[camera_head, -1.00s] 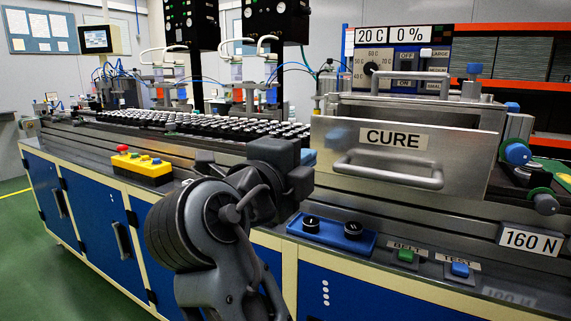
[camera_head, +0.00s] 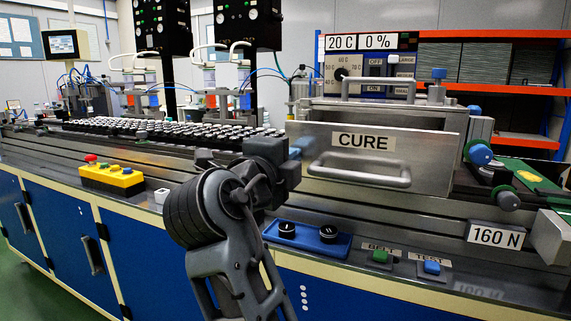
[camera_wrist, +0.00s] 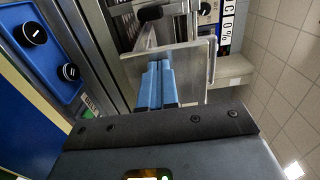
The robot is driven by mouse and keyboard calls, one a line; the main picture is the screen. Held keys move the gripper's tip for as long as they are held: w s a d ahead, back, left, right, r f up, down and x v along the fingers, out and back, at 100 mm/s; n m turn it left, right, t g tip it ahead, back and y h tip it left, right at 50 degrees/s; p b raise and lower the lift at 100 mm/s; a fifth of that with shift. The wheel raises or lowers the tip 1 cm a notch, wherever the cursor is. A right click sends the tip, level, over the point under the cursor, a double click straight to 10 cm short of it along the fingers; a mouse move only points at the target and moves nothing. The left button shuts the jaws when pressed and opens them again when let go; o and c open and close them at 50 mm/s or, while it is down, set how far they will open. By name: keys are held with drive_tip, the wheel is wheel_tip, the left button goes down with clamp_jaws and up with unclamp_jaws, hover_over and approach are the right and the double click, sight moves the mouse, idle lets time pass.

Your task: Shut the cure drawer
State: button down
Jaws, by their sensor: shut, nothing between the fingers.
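The cure drawer has a steel front panel (camera_head: 440,150) with a CURE label and a bar handle (camera_head: 360,175). In the head view the panel stands forward of the steel chamber (camera_head: 400,112), with a gap behind it, so the drawer is out. My gripper (camera_head: 300,147) is at the left end of the panel, its blue fingers shut and empty. In the wrist view the blue fingers (camera_wrist: 158,68) lie together and point at the panel (camera_wrist: 190,70). I cannot tell whether the tips touch it. My arm's end hides part of the bench below.
A blue tray with two black knobs (camera_head: 308,240) sits on the bench below the drawer. A yellow button box (camera_head: 112,178) stands left, and rows of small parts (camera_head: 170,134) lie behind.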

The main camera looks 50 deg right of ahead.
drive_tip(key=b+x, duration=0.7)
drive_tip(key=x, duration=0.8)
drive_tip(key=shift+f, duration=0.15)
drive_tip(key=shift+a, duration=0.2)
